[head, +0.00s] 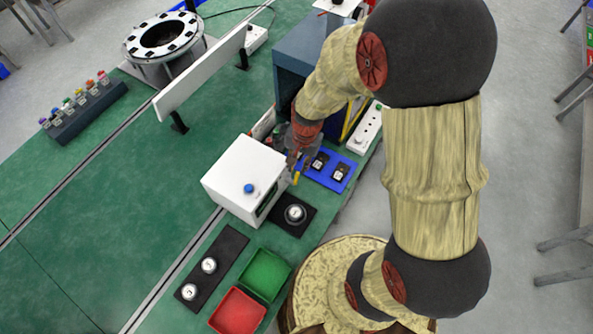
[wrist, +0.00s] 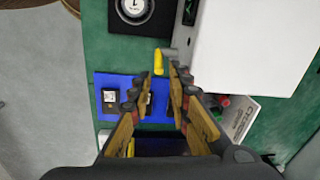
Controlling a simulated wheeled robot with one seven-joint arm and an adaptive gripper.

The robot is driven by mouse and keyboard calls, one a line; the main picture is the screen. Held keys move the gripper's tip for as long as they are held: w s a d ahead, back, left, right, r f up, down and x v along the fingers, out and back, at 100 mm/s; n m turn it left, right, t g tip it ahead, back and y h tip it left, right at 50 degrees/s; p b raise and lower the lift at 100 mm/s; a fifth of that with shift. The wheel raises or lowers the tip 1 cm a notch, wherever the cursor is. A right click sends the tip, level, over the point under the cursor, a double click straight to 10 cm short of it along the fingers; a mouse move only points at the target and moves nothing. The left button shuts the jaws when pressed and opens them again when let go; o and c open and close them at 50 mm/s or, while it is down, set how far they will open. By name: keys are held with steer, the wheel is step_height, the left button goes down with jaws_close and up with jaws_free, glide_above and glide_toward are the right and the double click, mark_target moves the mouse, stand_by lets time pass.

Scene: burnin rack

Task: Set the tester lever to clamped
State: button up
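The tester is a white box (head: 243,172) with a blue button on top, standing on the green bench. It also shows at the upper right of the wrist view (wrist: 240,40). Its lever has a yellow handle (wrist: 158,60) on a grey arm at the box's side. The yellow handle also shows small in the head view (head: 295,178), close to the fingers. My gripper (wrist: 160,75) is open, its two fingertips apart with the yellow handle just beyond the gap between them. I cannot tell whether a finger touches it. In the head view my gripper (head: 302,160) is beside the box.
A blue mat (wrist: 120,82) with black modules lies beside the gripper. A black pad (head: 306,222) with a round part is near the box. Green (head: 264,274) and red (head: 237,312) trays sit in front. A blue-grey cabinet (head: 298,48) stands behind.

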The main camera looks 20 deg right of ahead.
mark_target(297, 174)
steer(key=f, duration=0.6)
steer(key=shift+w+a+b, duration=0.1)
steer(key=shift+a+b, duration=0.1)
steer(key=shift+b, duration=0.2)
steer(key=shift+c, duration=1.2)
jaws_close()
